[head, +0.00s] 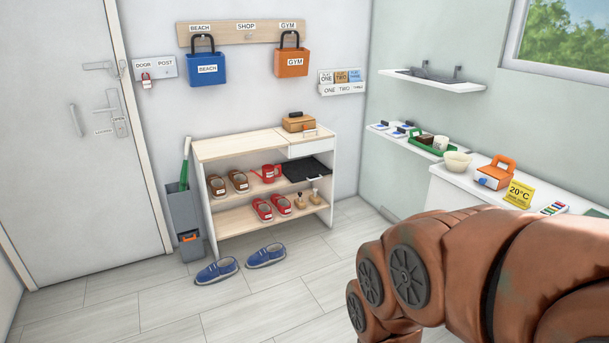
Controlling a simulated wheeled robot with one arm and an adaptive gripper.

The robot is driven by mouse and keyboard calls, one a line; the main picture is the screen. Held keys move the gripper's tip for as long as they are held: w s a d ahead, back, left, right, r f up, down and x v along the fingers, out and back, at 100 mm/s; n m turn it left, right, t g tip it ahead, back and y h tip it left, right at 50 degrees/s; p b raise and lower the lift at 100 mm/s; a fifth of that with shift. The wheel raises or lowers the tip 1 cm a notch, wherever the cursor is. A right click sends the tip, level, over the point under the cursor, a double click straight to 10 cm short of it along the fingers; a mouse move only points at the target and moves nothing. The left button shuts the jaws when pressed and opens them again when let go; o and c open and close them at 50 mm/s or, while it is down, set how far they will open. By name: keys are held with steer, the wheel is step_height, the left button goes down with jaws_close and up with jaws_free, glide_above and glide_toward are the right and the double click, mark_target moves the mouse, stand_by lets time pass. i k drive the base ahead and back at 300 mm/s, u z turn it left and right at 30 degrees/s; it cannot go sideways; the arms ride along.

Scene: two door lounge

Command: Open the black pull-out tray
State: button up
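The black pull-out tray (306,169) is in the wooden shoe shelf (235,150) against the back wall. It sits at the right end of the middle level, below a white drawer front (311,149). From here I cannot tell how far it is pulled out. My brown arm fills the lower right of the head view, well in front of and to the right of the shelf. My gripper is not in view.
Blue slippers (266,256) lie on the floor before the shelf. A grey bin (185,218) stands at its left, near the white door (75,140). A white counter (447,187) with several items runs along the right wall. The middle floor is clear.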

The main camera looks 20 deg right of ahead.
mark_target(310, 169)
steer(key=z, duration=0.05)
steer(key=i, duration=2.85)
steer(key=z, duration=0.05)
